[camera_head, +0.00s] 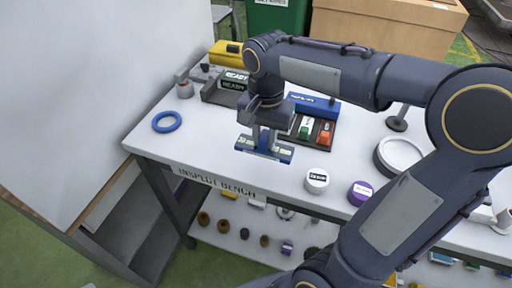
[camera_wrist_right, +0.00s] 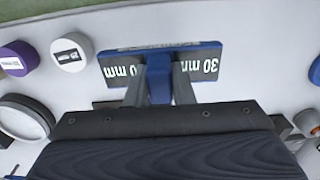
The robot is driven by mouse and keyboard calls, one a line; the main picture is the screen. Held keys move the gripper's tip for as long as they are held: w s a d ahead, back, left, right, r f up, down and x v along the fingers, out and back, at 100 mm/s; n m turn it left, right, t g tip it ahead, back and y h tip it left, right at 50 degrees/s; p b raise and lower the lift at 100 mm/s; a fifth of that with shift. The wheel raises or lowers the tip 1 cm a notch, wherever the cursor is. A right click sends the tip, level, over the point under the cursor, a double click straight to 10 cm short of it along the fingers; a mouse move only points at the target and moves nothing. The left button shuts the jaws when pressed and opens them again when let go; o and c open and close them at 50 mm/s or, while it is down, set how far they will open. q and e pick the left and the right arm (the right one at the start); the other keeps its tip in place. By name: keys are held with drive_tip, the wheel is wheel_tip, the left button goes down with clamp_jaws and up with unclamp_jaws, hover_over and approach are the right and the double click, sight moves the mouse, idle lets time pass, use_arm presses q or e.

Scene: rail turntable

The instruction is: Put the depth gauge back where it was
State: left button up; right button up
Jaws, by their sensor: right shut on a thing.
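The depth gauge (camera_head: 280,155) is a blue bar with an upright stem and "30 mm" labels on its base. It is near the front edge of the white inspect bench (camera_head: 210,147), upright. My right gripper (camera_head: 265,137) is shut on its stem from above. In the right wrist view the gauge (camera_wrist_right: 205,64) sits between the two fingers of the right gripper (camera_wrist_right: 158,88), its base reaching out on both sides. I cannot tell whether the base touches the bench. My left gripper is not in view.
A dark tray (camera_head: 317,142) with green and orange blocks lies just right of the gauge, a blue labelled piece (camera_head: 315,104) behind it. A white puck (camera_head: 317,181) and a purple puck (camera_head: 360,193) stand front right. A blue ring (camera_head: 167,122) lies left; bench between is clear.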

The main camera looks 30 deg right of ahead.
sight(258, 140)
drive_tip(key=w+f, duration=0.2)
drive_tip(key=f, duration=0.1)
drive_tip(key=shift+w+a+f, duration=0.1)
drive_tip(key=shift+w+a, duration=0.1)
drive_tip(key=shift+w, duration=0.05)
drive_tip(key=shift+w+f, duration=0.15)
drive_tip(key=shift+f, duration=1.5)
drive_tip(key=shift+f, duration=0.1)
drive_tip(key=shift+f+b, duration=0.15)
drive_tip(key=shift+b, duration=0.25)
drive_tip(key=o, duration=0.9)
